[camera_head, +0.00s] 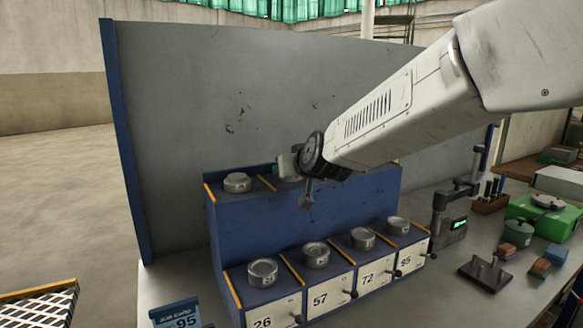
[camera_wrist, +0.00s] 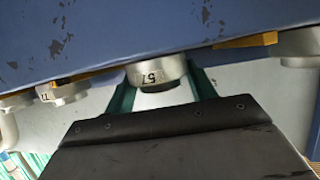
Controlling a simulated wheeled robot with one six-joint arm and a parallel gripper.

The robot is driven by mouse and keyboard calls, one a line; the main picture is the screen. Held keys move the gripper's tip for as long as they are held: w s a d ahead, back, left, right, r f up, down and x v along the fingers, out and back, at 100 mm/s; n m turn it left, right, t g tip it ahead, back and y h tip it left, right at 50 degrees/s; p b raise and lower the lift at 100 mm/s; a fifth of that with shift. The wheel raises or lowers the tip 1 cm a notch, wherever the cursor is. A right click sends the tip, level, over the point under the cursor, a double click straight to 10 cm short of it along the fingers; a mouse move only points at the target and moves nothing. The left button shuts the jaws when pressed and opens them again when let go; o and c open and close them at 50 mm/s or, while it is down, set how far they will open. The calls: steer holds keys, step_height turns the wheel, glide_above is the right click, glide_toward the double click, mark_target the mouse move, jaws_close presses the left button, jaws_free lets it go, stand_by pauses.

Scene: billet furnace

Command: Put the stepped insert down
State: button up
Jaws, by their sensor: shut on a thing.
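The stepped insert (camera_wrist: 157,72) is a round grey metal piece marked 57. In the wrist view it sits between the green fingers of my gripper (camera_wrist: 162,84), which is shut on it. In the head view my gripper (camera_head: 290,172) is at the upper step of the blue rack (camera_head: 260,232), just right of another grey insert (camera_head: 237,182). My wrist and arm partly hide the held insert there. I cannot tell whether it touches the rack.
Round metal pieces stand on the lower step above plates 26 (camera_head: 263,322), 57, 72 and 95, with orange dividers between. A blue job card (camera_head: 176,314) reads 95. A grey panel (camera_head: 230,90) stands close behind. A pegged plate (camera_head: 486,273) lies right.

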steer(key=o, duration=1.4)
steer(key=shift+o, duration=0.2)
steer(key=v, duration=0.6)
steer(key=shift+s+a, duration=0.3)
steer(key=shift+s, duration=0.2)
steer(key=shift+s+d+r, duration=0.1)
steer(key=shift+s+d, duration=0.05)
steer(key=shift+s, duration=0.4)
